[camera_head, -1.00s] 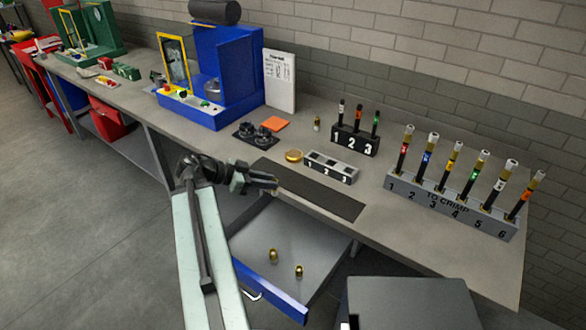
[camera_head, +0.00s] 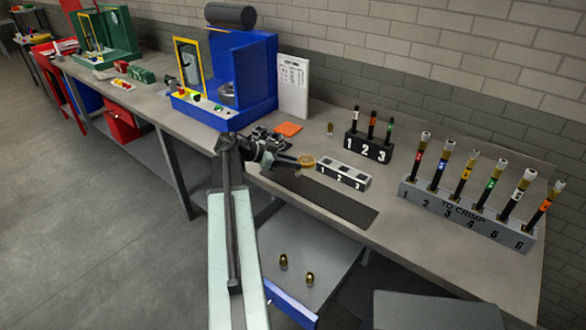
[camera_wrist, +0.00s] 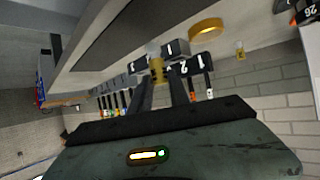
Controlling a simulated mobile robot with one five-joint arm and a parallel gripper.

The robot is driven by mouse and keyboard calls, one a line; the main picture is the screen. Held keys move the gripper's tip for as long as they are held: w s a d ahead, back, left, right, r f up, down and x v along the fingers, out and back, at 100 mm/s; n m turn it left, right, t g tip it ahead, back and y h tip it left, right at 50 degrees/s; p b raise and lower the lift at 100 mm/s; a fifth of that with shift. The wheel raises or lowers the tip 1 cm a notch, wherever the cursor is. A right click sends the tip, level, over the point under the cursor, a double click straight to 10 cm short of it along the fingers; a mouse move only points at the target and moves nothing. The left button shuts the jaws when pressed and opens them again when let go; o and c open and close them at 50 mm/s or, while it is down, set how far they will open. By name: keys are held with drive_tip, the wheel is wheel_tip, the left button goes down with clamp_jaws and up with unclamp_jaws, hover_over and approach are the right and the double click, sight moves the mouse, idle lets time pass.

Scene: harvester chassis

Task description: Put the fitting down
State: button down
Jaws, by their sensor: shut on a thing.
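My gripper (camera_head: 296,163) is over the grey bench, right beside the round brass dish (camera_head: 307,161) in the head view. In the wrist view my gripper (camera_wrist: 157,76) is shut on a small brass fitting (camera_wrist: 156,64) at its fingertips. In the head view the held fitting cannot be told apart from the dish behind it. The dish also shows in the wrist view (camera_wrist: 207,29), to the right of the fitting. A grey numbered block (camera_head: 343,176) stands just right of my gripper. How far the fitting is above the bench I cannot tell.
A small fitting (camera_head: 330,129) stands behind the dish. A black numbered rack (camera_head: 368,148) and the long "to crimp" rack (camera_head: 465,216) hold cables. An open blue drawer (camera_head: 290,303) below holds two brass fittings (camera_head: 283,261). A dark mat (camera_head: 322,198) lies clear in front.

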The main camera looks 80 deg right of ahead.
drive_tip(key=f+b, duration=0.4)
drive_tip(key=shift+d, duration=0.4)
drive_tip(key=shift+w+r, duration=0.1)
drive_tip(key=shift+r, duration=0.15)
drive_tip(key=shift+f, duration=0.15)
drive_tip(key=c, duration=1.2)
unclamp_jaws()
drive_tip(key=shift+c, duration=0.2)
